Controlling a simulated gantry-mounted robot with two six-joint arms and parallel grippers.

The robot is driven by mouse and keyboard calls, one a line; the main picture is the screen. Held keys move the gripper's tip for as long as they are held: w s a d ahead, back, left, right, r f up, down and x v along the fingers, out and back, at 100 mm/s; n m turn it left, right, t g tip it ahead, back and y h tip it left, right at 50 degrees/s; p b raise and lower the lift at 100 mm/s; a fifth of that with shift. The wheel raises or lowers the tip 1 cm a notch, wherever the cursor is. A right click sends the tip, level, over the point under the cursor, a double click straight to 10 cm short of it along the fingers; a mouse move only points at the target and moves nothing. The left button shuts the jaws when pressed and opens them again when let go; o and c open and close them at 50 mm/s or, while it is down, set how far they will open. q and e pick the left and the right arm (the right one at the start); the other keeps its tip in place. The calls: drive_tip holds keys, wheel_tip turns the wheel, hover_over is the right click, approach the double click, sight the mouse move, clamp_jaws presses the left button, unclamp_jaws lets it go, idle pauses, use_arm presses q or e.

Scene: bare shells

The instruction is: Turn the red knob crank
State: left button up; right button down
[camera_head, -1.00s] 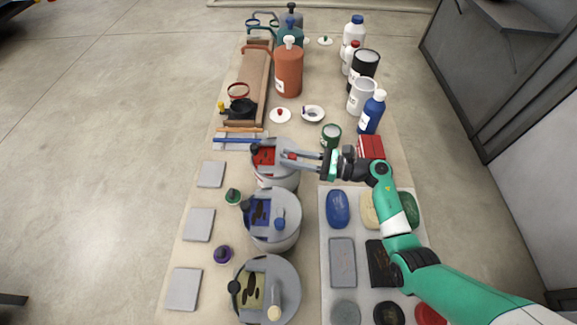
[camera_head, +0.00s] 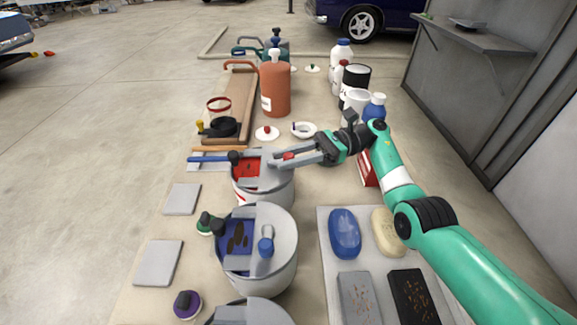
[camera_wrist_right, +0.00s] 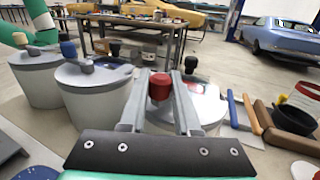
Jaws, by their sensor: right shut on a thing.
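The red knob crank (camera_wrist_right: 159,87) sits on the grey lid of a white pot (camera_head: 262,184) with a red panel in its top. The knob also shows in the head view (camera_head: 288,156), partly hidden by the fingers. My right gripper (camera_head: 279,160) comes in from the right over the lid. It is shut on the red knob, with one finger on each side in the right wrist view. My left gripper is in neither view.
A pot with a blue knob (camera_head: 265,248) stands just in front. A terracotta bottle (camera_head: 275,90) and a red-rimmed jar (camera_head: 218,110) stand behind. A white cup (camera_head: 355,101) and a blue bottle (camera_head: 375,108) stand near the right arm. Flat grey plates (camera_head: 158,263) lie at left.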

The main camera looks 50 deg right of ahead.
idle(0.5)
drive_tip(key=c, duration=0.6)
unclamp_jaws()
